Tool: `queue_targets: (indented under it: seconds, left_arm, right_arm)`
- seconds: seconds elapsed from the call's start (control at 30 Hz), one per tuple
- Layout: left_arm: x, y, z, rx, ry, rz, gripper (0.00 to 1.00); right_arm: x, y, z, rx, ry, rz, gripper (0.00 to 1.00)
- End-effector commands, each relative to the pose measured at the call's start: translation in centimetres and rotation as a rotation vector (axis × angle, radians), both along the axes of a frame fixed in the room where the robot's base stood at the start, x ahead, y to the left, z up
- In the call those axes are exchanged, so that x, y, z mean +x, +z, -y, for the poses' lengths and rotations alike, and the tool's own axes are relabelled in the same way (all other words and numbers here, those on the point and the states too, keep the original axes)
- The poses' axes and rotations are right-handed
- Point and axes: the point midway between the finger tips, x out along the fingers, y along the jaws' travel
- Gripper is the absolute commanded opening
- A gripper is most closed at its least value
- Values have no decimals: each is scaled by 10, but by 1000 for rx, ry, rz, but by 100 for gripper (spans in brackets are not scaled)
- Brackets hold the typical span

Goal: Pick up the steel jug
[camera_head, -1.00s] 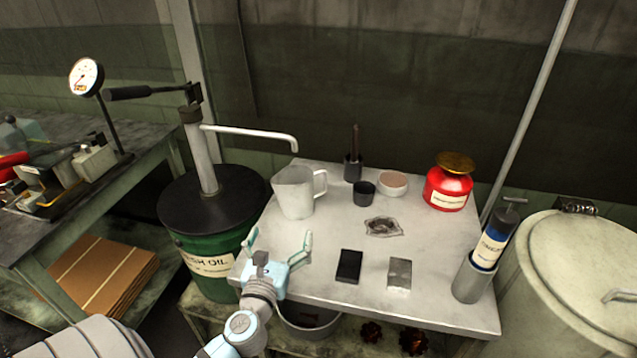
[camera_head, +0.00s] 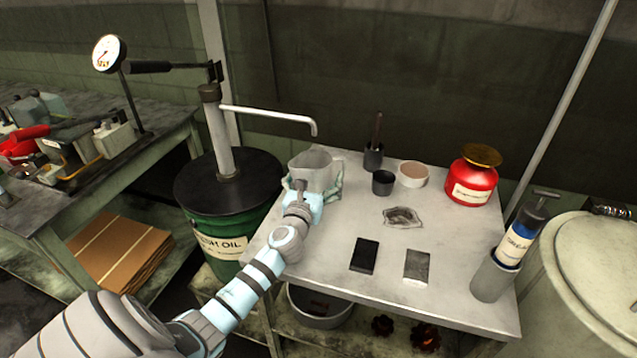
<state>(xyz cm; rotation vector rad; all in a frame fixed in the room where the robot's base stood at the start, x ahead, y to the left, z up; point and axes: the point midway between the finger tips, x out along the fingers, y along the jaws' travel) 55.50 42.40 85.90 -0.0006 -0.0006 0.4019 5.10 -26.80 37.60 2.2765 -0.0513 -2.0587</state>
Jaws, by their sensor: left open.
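The steel jug (camera_head: 312,162) stands upright on the metal table at its back left corner. My left gripper (camera_head: 316,182) is at the jug, with its open fingers reaching around the jug's sides. One finger shows at the jug's right side, over where the handle is, so the handle is mostly hidden. The gripper body covers the jug's lower front. I cannot tell whether the fingers touch the jug. My right gripper is not in view.
The green oil drum (camera_head: 222,236) with its pump spout (camera_head: 270,117) stands left of the table (camera_head: 330,262). A black cup (camera_head: 383,183), a round tin (camera_head: 413,175) and a red can (camera_head: 471,181) stand right of the jug. The front left tabletop is clear.

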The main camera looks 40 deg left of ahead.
Motion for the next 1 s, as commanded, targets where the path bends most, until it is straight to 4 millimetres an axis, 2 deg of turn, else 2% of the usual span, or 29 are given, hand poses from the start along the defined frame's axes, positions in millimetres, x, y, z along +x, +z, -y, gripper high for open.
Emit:
queue_targets:
  seconds: [0.17, 0.5, 0.6, 1.0]
  left_arm:
    - [1, 0, -1, 1, 0, 0, 93]
    - [0, 0, -1, 1, 1, -1, 40]
    - [0, 1, -1, 1, 1, 0, 28]
    - [1, 8, 0, 0, -1, 0, 28]
  right_arm:
    - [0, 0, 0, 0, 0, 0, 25]
    - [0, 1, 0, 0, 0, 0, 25]
    - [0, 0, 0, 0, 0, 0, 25]
    - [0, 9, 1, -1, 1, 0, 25]
